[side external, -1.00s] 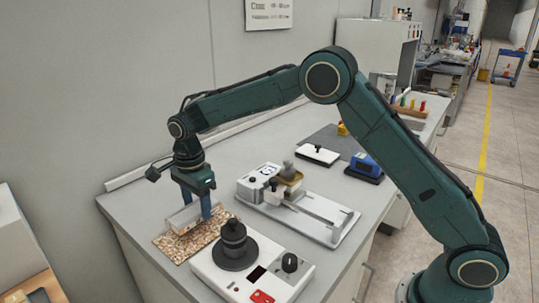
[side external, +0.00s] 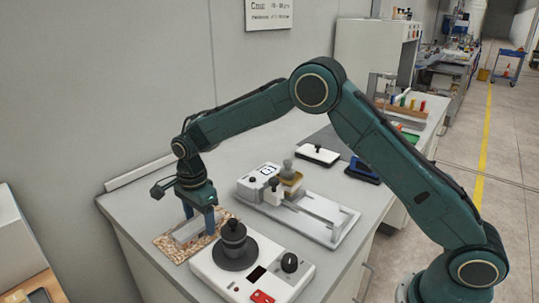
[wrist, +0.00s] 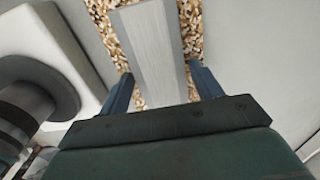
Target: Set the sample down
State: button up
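The sample, a pale grey, long flat-sided bar (side external: 188,230), lies on a brown speckled mat (side external: 166,246) at the front left of the bench. In the wrist view the bar (wrist: 152,45) runs away from me over the mat (wrist: 192,38). My gripper (side external: 199,220) is low over the mat with one finger on each side of the bar. In the wrist view my gripper (wrist: 163,82) is open, and strips of mat show between the bar and the fingers. The bar's near end is hidden by the gripper body.
A white device with a dark round knob (side external: 232,240) stands close to the right of the mat. Behind it is a white instrument (side external: 325,212) with a small yellow part. Farther back are a black-and-white block (side external: 316,154) and a blue device (side external: 364,168). The wall is close behind.

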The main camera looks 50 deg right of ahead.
aim_at(200, 222)
jog(key=shift+o, duration=0.7)
jog(key=shift+r, duration=0.1)
notch_tip(200, 222, up, 12)
dwell(0.3)
jog(key=shift+r, duration=0.15)
dwell(0.4)
